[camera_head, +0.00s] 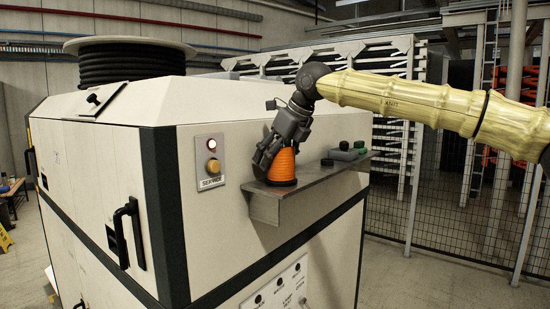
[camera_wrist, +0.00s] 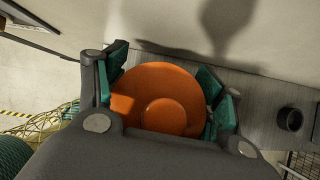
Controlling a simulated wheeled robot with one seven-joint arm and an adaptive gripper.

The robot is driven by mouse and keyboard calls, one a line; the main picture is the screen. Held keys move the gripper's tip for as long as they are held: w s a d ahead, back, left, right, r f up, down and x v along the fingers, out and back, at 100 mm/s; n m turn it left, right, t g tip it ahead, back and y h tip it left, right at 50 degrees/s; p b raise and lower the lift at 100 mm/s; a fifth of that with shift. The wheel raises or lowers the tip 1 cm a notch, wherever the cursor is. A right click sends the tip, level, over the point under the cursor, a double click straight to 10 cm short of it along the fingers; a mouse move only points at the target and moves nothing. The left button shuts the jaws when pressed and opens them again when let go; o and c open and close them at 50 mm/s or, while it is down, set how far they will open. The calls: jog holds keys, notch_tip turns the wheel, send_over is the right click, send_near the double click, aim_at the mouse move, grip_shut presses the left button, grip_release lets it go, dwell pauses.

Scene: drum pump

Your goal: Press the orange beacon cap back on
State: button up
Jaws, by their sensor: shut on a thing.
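The orange beacon cap (camera_head: 282,165) is ribbed and stands on the grey shelf (camera_head: 305,196) fixed to the cream cabinet's side. My gripper (camera_head: 268,158) comes down on it from above and is shut on it. In the wrist view the cap (camera_wrist: 163,85) shows its round orange top, with the teal-padded fingers of my gripper (camera_wrist: 165,95) on both sides of it. A dark ring shows at the cap's foot in the head view. Whether the cap is seated on a base there cannot be told.
Small dark and green items (camera_head: 345,152) sit on the shelf right of the cap. A dark round cup-like piece (camera_wrist: 290,119) shows on the shelf in the wrist view. A panel with a lamp and button (camera_head: 210,160) is left of the cap. The cabinet wall is close behind.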

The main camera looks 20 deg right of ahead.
jog(key=o, duration=1.1)
jog(key=shift+o, duration=0.7)
jog(key=shift+r+p, duration=1.1)
jog(key=shift+r, duration=4.05)
